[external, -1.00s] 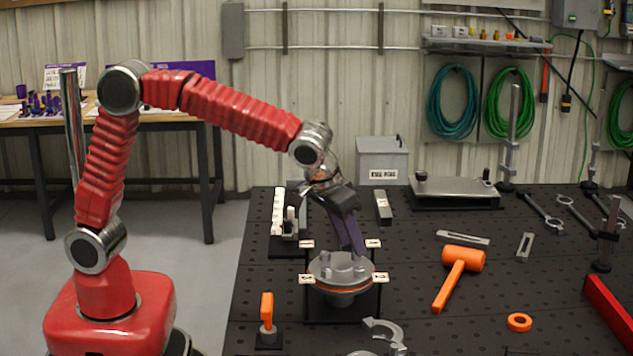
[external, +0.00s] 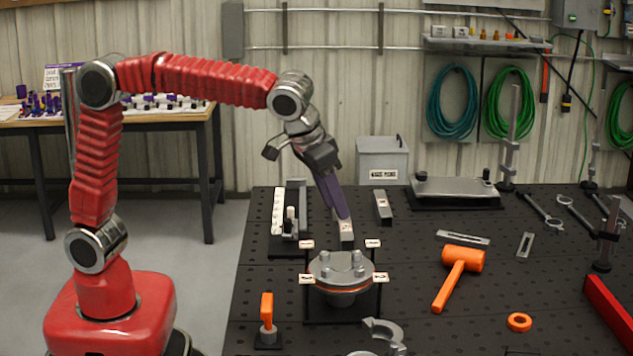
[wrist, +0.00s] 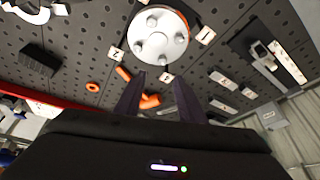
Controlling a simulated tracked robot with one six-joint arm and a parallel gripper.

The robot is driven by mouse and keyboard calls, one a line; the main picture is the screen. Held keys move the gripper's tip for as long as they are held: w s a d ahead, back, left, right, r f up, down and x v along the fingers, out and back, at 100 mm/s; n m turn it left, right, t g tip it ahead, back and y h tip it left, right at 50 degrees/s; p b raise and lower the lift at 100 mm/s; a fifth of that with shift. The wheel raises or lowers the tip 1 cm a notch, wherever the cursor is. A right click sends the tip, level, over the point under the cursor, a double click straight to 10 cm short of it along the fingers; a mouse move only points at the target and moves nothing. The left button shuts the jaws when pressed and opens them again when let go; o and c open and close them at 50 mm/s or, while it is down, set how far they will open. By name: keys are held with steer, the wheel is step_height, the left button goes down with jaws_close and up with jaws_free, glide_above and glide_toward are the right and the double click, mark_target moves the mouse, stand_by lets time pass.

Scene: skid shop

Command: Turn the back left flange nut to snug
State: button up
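The round grey flange (external: 341,279) stands in a black frame with small marked tags at its corners. Several nuts stand on its top, and the back left flange nut (external: 326,257) is visible there. In the wrist view the flange (wrist: 146,24) is near the top with several nuts on its face; I cannot tell which is the back left one. My gripper (external: 343,216) is above and behind the flange, clear of it, pointing down. In the wrist view its two fingers (wrist: 158,104) are apart with nothing held between them.
An orange mallet (external: 462,261) and orange ring (external: 519,322) lie right of the flange. An orange-handled tool (external: 267,311) stands front left. A C-shaped grey part (external: 389,334) lies in front. A fixture (external: 288,232) and small block (external: 382,207) stand behind.

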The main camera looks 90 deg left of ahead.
steer(key=s+a+f+m, duration=0.1)
steer(key=s+f+m, duration=0.1)
steer(key=s, duration=0.6)
steer(key=s+a+f+m+h, duration=0.1)
steer(key=s+f, duration=0.3)
steer(key=s, duration=0.5)
steer(key=s+a+f+m+h, duration=0.1)
steer(key=s+a+f+m, duration=0.1)
steer(key=s, duration=0.6)
steer(key=shift+s+a+f+m+t, duration=0.15)
steer(key=shift+a+f+m+t, duration=0.15)
steer(key=shift+a+f, duration=0.25)
steer(key=shift+a, duration=0.1)
steer(key=s, duration=0.1)
steer(key=s+a+r, duration=0.1)
steer(key=s+t, duration=0.1)
steer(key=shift+a+r+n, duration=0.35)
steer(key=shift+a+n, duration=0.05)
stand_by(2.8)
